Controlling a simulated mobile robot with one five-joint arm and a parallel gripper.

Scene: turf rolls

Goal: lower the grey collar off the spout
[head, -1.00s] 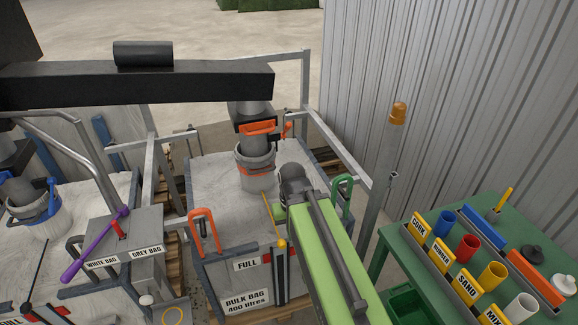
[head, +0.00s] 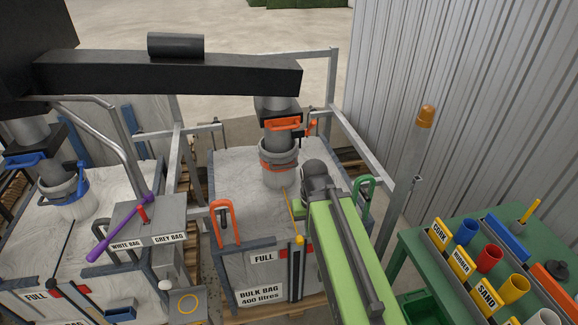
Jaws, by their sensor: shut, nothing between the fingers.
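The grey collar (head: 278,146) is a ring around the lower end of the grey spout (head: 278,118) on the middle bag. A pale bag neck with an orange strap (head: 280,168) sits at and below it. An orange handle (head: 283,124) crosses the spout above. My gripper (head: 314,182) is at the far end of my light green arm, right of the collar and apart from it in the picture. It is shut and empty; its fingertips are mostly hidden by the wrist.
A lever box (head: 150,232) and second bag with a blue-strapped neck (head: 68,200) are left. A black beam (head: 170,75) spans above.

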